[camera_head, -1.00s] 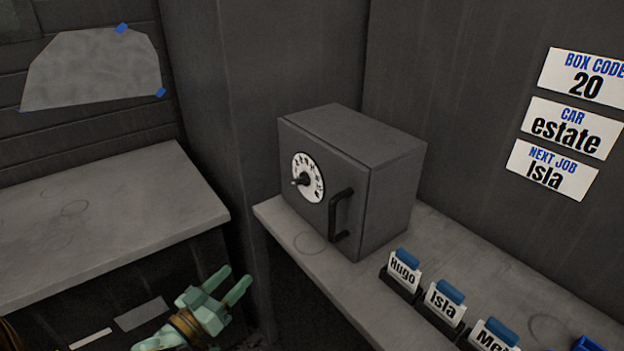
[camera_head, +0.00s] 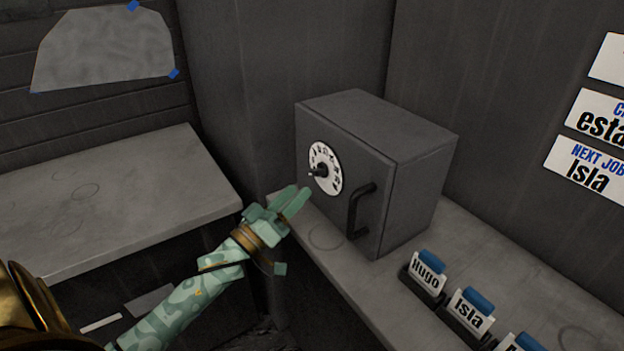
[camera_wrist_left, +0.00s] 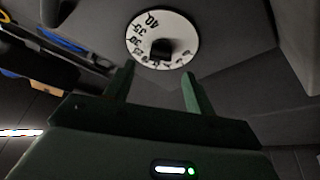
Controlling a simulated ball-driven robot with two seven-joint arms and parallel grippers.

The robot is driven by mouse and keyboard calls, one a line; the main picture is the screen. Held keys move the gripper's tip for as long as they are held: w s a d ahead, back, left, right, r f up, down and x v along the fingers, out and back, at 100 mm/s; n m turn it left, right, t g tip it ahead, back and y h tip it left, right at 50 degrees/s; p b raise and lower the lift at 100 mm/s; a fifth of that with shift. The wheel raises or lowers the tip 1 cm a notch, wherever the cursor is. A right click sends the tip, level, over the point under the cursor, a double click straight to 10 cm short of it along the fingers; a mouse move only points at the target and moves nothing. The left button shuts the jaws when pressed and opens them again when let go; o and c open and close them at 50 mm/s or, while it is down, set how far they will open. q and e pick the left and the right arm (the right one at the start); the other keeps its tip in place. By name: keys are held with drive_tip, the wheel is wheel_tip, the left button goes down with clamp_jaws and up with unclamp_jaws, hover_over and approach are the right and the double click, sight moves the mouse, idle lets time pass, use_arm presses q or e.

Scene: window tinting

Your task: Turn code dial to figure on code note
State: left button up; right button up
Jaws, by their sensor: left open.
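The code dial (camera_head: 325,168) is a white numbered disc with a dark knob on the front door of a dark grey box (camera_head: 400,140). In the left wrist view the dial (camera_wrist_left: 143,38) shows 40, 35 and 30 clearly; its other figures are small, and I cannot tell which one the knob (camera_wrist_left: 160,50) points to. The code note (camera_head: 608,62) is cut off at the right edge, its figure out of view. My left gripper (camera_head: 297,198) is open and empty, below and left of the dial, apart from it. In the wrist view its fingers (camera_wrist_left: 157,74) point toward the dial.
A black handle (camera_head: 361,210) sticks out of the door right of the dial. Name cards in holders, Hugo (camera_head: 427,273) and Isla (camera_head: 470,312), stand on the shelf (camera_head: 510,255). A grey bench (camera_head: 110,205) is at left, with a dark gap between it and the shelf.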

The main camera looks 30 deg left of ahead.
sight(313, 176)
use_arm(q)
drive_tip(key=x, duration=0.6)
drive_tip(key=shift+b, duration=0.3)
drive_tip(key=c, duration=1)
